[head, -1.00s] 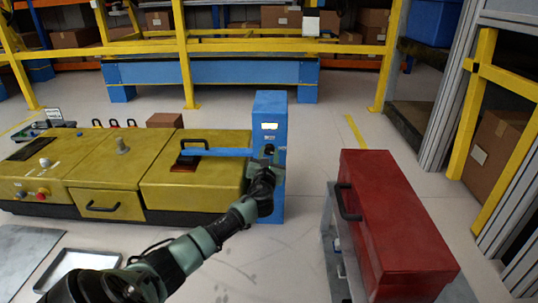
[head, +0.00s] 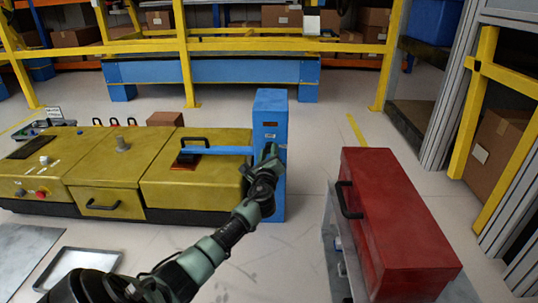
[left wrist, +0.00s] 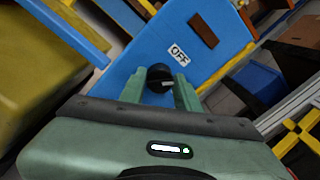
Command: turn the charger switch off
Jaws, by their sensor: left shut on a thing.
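The charger is a tall blue box (head: 271,105) beside the yellow vehicle. The left wrist view shows its blue face (left wrist: 135,45) with a black round switch knob (left wrist: 160,75), a white OFF label (left wrist: 178,54) and a dark brown rectangle (left wrist: 203,29). My left gripper (left wrist: 160,88) has its green fingers on both sides of the knob and is shut on it. In the head view my left gripper (head: 267,157) is at the front of the box and hides the knob. The small panel on the box is dark. My right gripper is not in view.
A blue arm (head: 220,151) runs from the box to the yellow vehicle (head: 100,172) on the left. A red toolbox (head: 395,215) stands at the right. A yellow rail (head: 290,47) crosses behind. Open floor lies between box and toolbox.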

